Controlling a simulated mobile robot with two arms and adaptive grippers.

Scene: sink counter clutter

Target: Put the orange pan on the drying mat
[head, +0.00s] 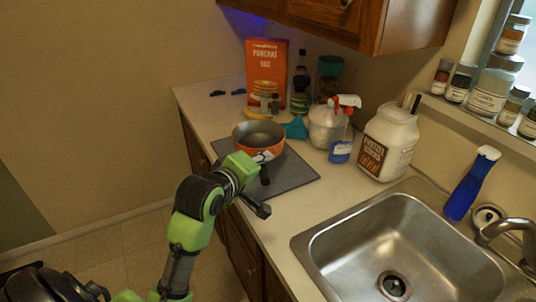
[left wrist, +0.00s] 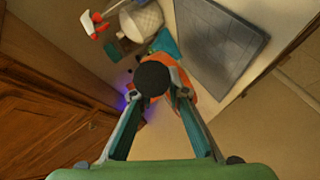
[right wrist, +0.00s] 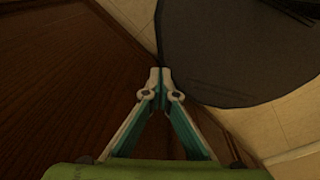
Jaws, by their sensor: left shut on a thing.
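The orange pan (head: 262,153), with a dark grey inside, appears over the far left part of the grey drying mat (head: 297,176) in the head view. I cannot tell whether it touches the mat. My left gripper (left wrist: 159,92) is shut on the pan's black handle (left wrist: 152,78), whose rounded end faces the left wrist camera. Orange pan body (left wrist: 208,106) shows behind the fingers, and the mat (left wrist: 215,42) lies beyond. In the head view my green palm hides much of the grasp. My right gripper (right wrist: 160,78) is shut and empty, seen only in the right wrist view.
A pancake mix box (head: 267,75), bottles and small jars stand behind the pan. A teal item (head: 296,128), a spray bottle (head: 341,145) and a large white jar (head: 388,143) stand right of it. The sink (head: 400,245) is at front right. The mat's front part is bare.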

